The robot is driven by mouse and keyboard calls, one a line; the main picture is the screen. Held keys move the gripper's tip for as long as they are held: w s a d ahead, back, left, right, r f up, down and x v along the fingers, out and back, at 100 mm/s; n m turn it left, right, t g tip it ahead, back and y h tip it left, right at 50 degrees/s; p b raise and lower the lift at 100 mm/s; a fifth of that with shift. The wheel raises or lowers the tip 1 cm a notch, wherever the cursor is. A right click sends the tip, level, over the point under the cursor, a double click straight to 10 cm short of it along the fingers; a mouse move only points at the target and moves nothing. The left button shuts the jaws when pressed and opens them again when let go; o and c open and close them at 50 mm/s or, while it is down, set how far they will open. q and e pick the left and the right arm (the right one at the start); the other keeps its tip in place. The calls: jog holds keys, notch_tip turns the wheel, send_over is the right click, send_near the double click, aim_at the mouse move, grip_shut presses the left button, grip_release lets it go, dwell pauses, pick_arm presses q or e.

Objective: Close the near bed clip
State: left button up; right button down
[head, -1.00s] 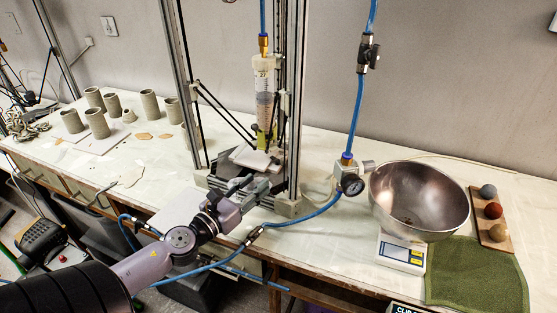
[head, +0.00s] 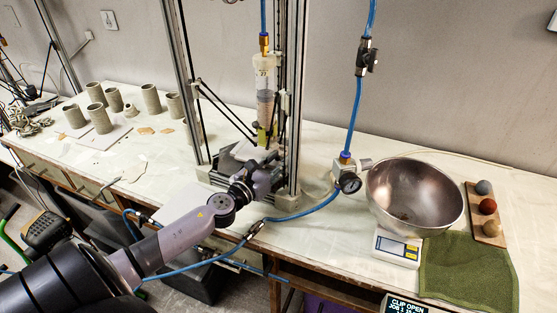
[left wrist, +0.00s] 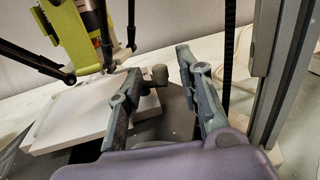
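The printer bed is a pale square plate (left wrist: 85,112) on the left of the left wrist view, under the yellow-green print head (left wrist: 85,35). In the head view the bed is largely hidden behind my left gripper (head: 262,176). A small grey-brown knob (left wrist: 160,75) on a dark lever stands at the bed's near right side; it appears to be the near bed clip. My left gripper, also in the left wrist view (left wrist: 155,68), is open, with the knob showing between its fingertips. I cannot tell whether a finger touches it. My right gripper is not in view.
Upright metal posts (head: 294,100) of the printer frame rise beside my left gripper. A blue hose (head: 310,211) and gauge (head: 349,182) lie to the right, near a steel bowl (head: 414,194) on a scale. A display (head: 406,306) at the bottom reads "CLIP OPEN".

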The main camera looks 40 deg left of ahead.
pick_arm(q)
jog(key=shift+c, duration=0.3)
grip_shut()
jog(key=y+p, duration=0.1)
jog(key=n+y+p, duration=0.1)
jog(key=p, duration=0.1)
jog(key=shift+w+d+r+n, duration=0.15)
jog(key=shift+d+r+n, duration=0.1)
jog(key=shift+r+n, duration=0.1)
jog(key=y, duration=0.1)
jog(key=n+y+p, duration=0.1)
jog(key=shift+w+d+f+g+y, duration=0.1)
jog(key=shift+w+f+g+y, duration=0.1)
jog(key=shift+f+g+y, duration=0.15)
jog(key=shift+n, duration=0.25)
jog(key=shift+o, duration=0.3)
grip_release()
